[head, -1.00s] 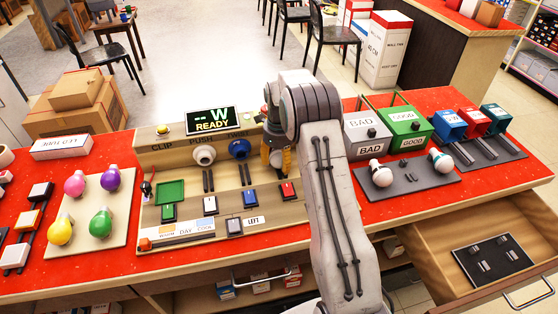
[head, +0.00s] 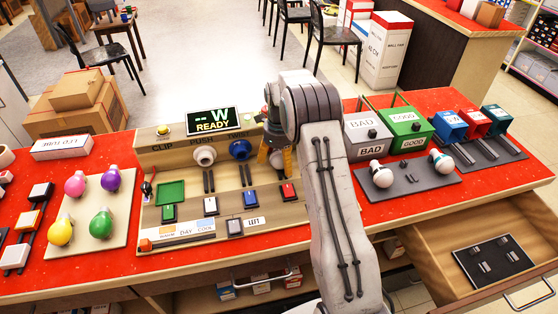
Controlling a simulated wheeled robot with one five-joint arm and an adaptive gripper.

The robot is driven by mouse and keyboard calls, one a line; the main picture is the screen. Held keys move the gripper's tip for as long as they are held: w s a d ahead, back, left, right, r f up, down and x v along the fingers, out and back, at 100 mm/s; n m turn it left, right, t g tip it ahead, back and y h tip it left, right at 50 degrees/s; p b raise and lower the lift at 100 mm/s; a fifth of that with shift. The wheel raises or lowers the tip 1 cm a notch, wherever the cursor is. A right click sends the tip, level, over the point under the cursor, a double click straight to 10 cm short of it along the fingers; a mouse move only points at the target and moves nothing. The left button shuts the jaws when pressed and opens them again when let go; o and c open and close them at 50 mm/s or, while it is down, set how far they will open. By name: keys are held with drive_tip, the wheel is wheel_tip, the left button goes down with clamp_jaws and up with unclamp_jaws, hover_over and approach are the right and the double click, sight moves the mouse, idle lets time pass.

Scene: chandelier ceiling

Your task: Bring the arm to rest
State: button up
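My arm reaches up from the bottom edge over the workbench and bends at the top. My gripper (head: 275,158) points down over the tester board (head: 185,137), at the right end of its row of sockets. Orange finger parts show on its left, while my arm link hides its right side. Something pale and orange shows between or behind the fingers, and I cannot tell whether it is held. The board's display (head: 212,121) reads "-- W READY".
A tray of coloured bulbs (head: 128,203) is at left. At right are the BAD box (head: 368,137), the GOOD box (head: 405,128) and a dark tray (head: 408,181) with two white bulbs. An open drawer (head: 437,255) juts out at lower right.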

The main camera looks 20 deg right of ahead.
drive_tip(key=c, duration=1.2)
drive_tip(key=o, duration=1.4)
drive_tip(key=shift+c, duration=0.2)
drive_tip(key=c, duration=1.3)
drive_tip(key=o, duration=1.3)
drive_tip(key=shift+c, duration=0.2)
